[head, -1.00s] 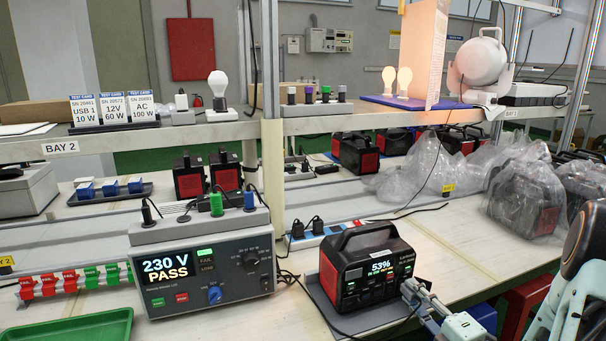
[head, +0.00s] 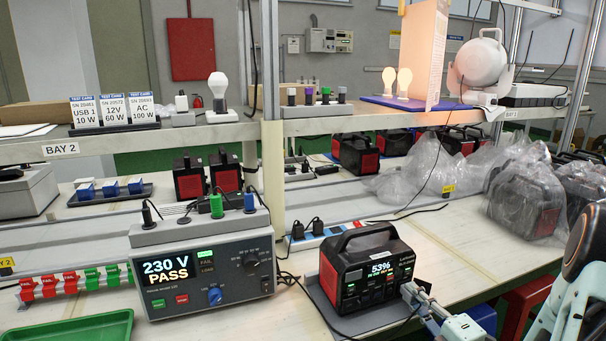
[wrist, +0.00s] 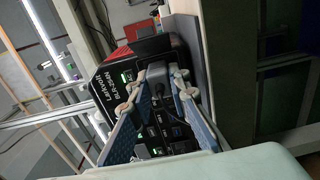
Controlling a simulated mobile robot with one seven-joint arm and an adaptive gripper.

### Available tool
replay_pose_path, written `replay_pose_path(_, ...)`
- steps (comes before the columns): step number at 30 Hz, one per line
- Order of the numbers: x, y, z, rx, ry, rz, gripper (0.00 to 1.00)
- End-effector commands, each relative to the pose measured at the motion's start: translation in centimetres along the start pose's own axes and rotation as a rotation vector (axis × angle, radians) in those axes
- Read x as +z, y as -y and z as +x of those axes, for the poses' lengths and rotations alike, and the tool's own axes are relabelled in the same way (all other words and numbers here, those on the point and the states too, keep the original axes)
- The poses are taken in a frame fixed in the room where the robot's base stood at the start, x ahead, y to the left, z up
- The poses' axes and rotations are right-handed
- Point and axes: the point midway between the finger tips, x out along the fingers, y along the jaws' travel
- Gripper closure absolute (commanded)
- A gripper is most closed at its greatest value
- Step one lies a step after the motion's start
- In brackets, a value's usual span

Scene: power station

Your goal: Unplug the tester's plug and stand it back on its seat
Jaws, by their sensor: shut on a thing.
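The tester (head: 205,282) is a grey box whose screen reads "230 V PASS". Black, green and blue plugs stand in the rail (head: 185,230) on its top. The black power station (head: 345,265) stands to its right; its screen reads 53%. My gripper (head: 408,291) is at the front right of the power station. In the wrist view my gripper (wrist: 158,76) is shut on the dark tester's plug (wrist: 156,74) at the station's socket panel (wrist: 165,130). The fingers hide much of the plug, and I cannot tell how deep it sits.
A black cable (head: 345,336) runs along the bench front by the power station. A green tray (head: 75,328) lies at the front left, near red and green tags (head: 70,282). A power strip (head: 305,240) lies behind. Bagged units (head: 525,205) fill the right; bare bench lies between.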

Motion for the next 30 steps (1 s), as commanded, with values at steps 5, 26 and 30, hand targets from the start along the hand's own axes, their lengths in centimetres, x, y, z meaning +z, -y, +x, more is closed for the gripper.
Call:
replay_pose_path(5, 0.0, 0.0, -0.2, -0.001, 0.001, 0.000, 1.00)
replay_pose_path(26, 0.1, 0.0, -2.1, -0.001, 0.002, 0.002, 1.00)
replay_pose_path(30, 0.0, 0.0, -2.7, -0.001, 0.001, 0.001, 1.00)
